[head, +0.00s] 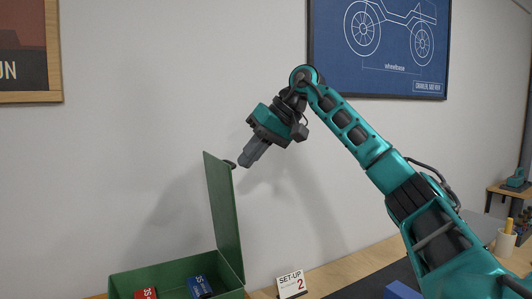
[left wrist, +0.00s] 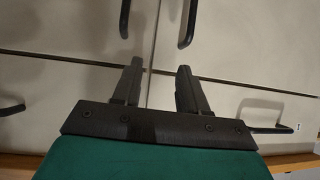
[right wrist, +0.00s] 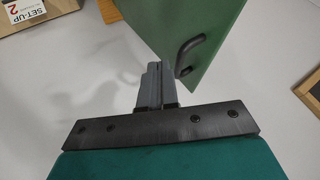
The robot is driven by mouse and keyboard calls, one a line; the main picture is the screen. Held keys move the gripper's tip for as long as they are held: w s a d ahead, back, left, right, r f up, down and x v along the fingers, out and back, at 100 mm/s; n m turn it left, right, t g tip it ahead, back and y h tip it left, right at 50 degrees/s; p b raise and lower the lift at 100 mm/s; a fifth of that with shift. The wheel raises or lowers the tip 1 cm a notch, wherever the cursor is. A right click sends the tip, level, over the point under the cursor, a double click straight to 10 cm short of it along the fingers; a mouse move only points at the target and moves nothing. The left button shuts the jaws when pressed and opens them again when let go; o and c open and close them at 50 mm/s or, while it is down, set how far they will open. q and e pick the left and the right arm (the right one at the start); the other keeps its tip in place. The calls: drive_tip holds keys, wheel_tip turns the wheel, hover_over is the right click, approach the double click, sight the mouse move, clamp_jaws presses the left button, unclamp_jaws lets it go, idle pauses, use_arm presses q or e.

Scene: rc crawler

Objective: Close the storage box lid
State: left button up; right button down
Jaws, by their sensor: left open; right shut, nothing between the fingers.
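The green storage box (head: 165,274) stands at the lower left of the head view. Its lid (head: 224,208) is raised, standing nearly upright on the box's right side. A dark handle (head: 230,164) sits near the lid's upper edge; it also shows in the right wrist view (right wrist: 190,54). My right gripper (head: 247,162) is shut and empty, just right of the lid's top. In the right wrist view its fingertips are close to the lid, beside the handle; I cannot tell whether they touch. My left gripper (left wrist: 158,68) is open and empty, facing pale cabinet fronts with dark handles.
A red pack (head: 146,293) and a blue pack (head: 200,287) lie in the box. A "SET-UP 2" card (head: 291,284) stands right of it, near a dark mat (head: 375,283) and a blue block (head: 402,291). The wall is behind.

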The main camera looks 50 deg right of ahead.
use_arm(q)
drive_tip(key=shift+w+r, duration=0.2)
drive_tip(key=shift+w, duration=0.15)
use_arm(e)
drive_tip(key=shift+w+a, duration=0.1)
drive_tip(key=shift+a, duration=0.25)
use_arm(q)
drive_tip(key=shift+r, duration=0.1)
use_arm(e)
drive_tip(key=shift+a, duration=0.1)
